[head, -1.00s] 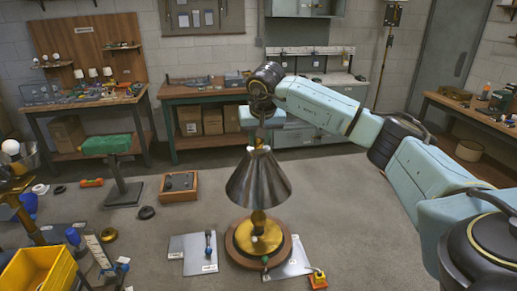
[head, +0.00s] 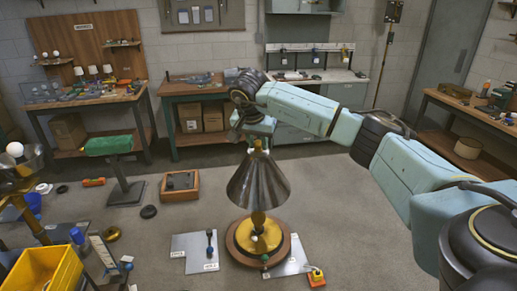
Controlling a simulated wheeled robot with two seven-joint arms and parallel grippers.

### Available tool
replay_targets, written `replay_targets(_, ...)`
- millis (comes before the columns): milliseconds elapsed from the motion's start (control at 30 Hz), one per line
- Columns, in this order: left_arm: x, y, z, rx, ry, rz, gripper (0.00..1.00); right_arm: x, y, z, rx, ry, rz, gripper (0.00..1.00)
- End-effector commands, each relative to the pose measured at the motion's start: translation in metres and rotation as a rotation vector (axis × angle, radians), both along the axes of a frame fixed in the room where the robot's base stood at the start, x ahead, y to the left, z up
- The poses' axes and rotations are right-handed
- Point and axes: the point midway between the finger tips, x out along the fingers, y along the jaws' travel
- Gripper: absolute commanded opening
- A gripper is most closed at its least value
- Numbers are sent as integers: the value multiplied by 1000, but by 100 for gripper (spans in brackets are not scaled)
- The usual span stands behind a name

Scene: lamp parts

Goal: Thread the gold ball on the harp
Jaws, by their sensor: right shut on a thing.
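The lamp stands upright near the middle of the head view, with a grey metal cone shade (head: 258,185), a gold base (head: 262,238) and a round wooden foot (head: 237,251). My right gripper (head: 258,138) is directly above the shade's top, pointing down and shut. A small gold spot between its fingertips and the shade's top appears to be the gold ball (head: 258,145). The harp's tip is too small and too covered to make out, so I cannot tell whether the ball is around it. The rest of the harp is hidden by the shade. My left gripper is out of view.
Grey plates with small parts (head: 194,254) lie beside the lamp's foot. A wooden tray (head: 180,187), a green-topped stand (head: 125,190) and a yellow bin (head: 42,270) are to the left.

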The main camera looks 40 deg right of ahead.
Motion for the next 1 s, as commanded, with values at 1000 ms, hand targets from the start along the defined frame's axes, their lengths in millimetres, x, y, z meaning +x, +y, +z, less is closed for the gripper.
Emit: replay_targets(1000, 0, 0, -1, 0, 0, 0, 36, 3, 3, -8, 1, 16, -701, 0)
